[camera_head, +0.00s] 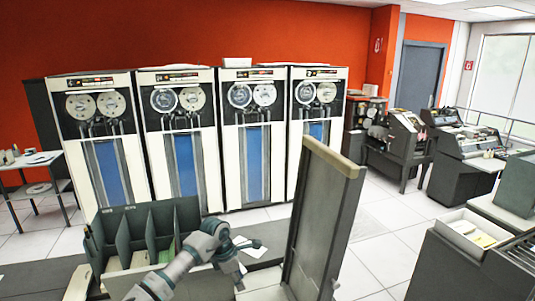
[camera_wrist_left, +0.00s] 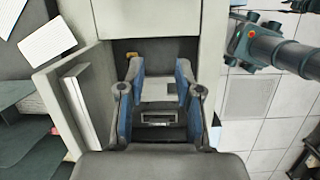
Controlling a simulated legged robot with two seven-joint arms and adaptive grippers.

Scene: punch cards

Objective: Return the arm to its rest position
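My left arm comes in from the bottom left in the head view, and its gripper (camera_head: 236,272) points down over the card machine, between the card bin and a tall upright panel. In the left wrist view the two blue-grey fingers of the left gripper (camera_wrist_left: 157,95) stand apart with nothing seen between them. A pale grey machine surface with a slot (camera_wrist_left: 158,117) shows beyond the fingers. My right gripper is not seen in the head view. A dark arm link with a teal joint (camera_wrist_left: 262,45) shows at the right of the left wrist view.
A dark green bin (camera_head: 110,240) with compartments holding cards stands left of the gripper. The tall grey panel (camera_head: 322,215) rises close on its right. White cards (camera_head: 249,244) lie beside the gripper. Tape cabinets (camera_head: 180,150) line the back; open floor shows at right.

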